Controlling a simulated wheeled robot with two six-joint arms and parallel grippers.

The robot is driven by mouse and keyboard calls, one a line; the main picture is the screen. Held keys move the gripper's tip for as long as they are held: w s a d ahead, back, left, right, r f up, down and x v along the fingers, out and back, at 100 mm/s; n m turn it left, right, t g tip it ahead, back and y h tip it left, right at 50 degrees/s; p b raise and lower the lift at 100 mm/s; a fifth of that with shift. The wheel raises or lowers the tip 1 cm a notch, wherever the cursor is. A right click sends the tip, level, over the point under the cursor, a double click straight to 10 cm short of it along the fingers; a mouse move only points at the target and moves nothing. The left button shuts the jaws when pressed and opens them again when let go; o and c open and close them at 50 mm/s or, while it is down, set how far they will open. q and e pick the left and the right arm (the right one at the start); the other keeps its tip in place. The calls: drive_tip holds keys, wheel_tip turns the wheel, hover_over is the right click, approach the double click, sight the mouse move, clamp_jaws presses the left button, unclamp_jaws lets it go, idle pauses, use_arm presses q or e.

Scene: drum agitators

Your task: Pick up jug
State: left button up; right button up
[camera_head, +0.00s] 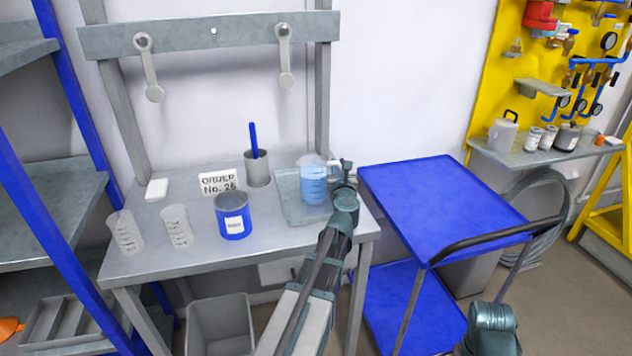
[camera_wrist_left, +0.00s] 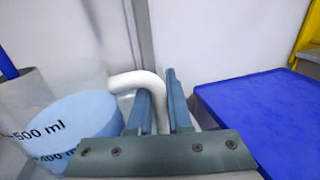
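The jug (camera_head: 313,187) is clear, holds blue liquid and stands upright on a grey tray (camera_head: 290,212) at the right end of the steel workbench. In the left wrist view, the jug (camera_wrist_left: 85,120) is at the left, with printed volume marks and a white curved handle (camera_wrist_left: 140,80). My left gripper (camera_head: 340,172) is at the handle on the jug's right side. In the wrist view its two fingers (camera_wrist_left: 160,105) stand close on either side of the handle, which fills the gap. My right arm shows partly at bottom right; its fingers are out of view.
A blue can (camera_head: 234,217), two clear beakers (camera_head: 176,226), a metal cup (camera_head: 257,168) with a blue stick and an order sign (camera_head: 218,184) stand left of the jug. A blue cart (camera_head: 440,195) with a black handle is right of the bench, its top clear.

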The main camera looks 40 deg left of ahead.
use_arm(q)
clamp_jaws()
idle(0.5)
drive_tip(key=shift+r, duration=0.2)
use_arm(e)
drive_tip(key=shift+r, duration=0.2)
idle(0.6)
